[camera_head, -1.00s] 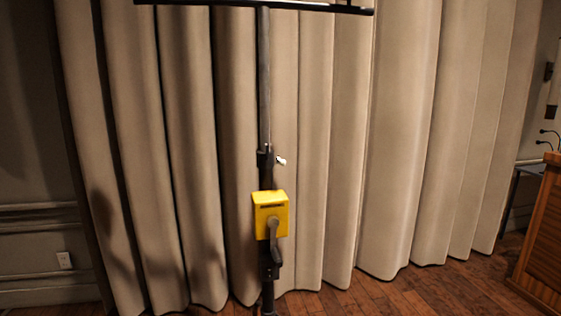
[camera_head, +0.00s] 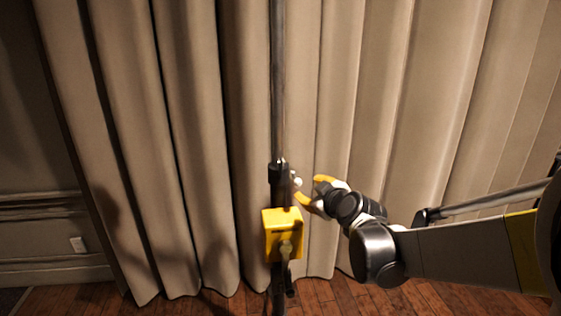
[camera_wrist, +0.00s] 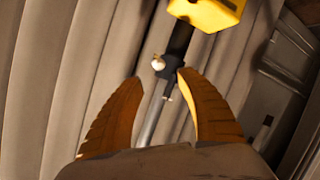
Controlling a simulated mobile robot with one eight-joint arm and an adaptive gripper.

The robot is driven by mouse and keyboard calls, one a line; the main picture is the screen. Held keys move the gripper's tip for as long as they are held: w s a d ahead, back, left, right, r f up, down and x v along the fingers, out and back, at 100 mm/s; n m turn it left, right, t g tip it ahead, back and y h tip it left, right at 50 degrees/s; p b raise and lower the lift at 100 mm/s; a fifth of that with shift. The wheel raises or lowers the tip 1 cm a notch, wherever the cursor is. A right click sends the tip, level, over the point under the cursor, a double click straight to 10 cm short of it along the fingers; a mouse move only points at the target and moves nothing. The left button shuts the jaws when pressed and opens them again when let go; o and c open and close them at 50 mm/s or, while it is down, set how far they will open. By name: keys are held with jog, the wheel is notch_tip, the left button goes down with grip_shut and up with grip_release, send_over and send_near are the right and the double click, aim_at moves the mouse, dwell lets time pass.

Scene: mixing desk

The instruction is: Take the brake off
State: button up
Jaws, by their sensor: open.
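A vertical stand pole (camera_head: 278,90) runs into a black collar (camera_head: 281,185). A small pale knob (camera_head: 296,182) sticks out from the collar's right side. No part is marked as the brake. My gripper (camera_head: 311,189) is open and empty, just right of the knob, its yellow fingers pointing at it. In the wrist view the knob (camera_wrist: 158,62) lies beyond and between the fingertips, apparently not touched. The yellow box (camera_wrist: 208,12) is at the top edge there.
Beige curtains (camera_head: 180,150) hang behind the stand. The wooden floor (camera_head: 240,292) shows along the bottom. My arm fills the right side. The space left of the pole is clear.

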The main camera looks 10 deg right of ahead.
aim_at(299, 183)
jog(key=b+x, duration=0.1)
jog(key=x, duration=0.4)
jog(key=b+x, duration=0.1)
jog(key=x, duration=0.4)
jog(key=shift+w+r, duration=0.1)
jog(key=shift+w, duration=0.35)
jog(key=shift+c, duration=0.5)
grip_shut()
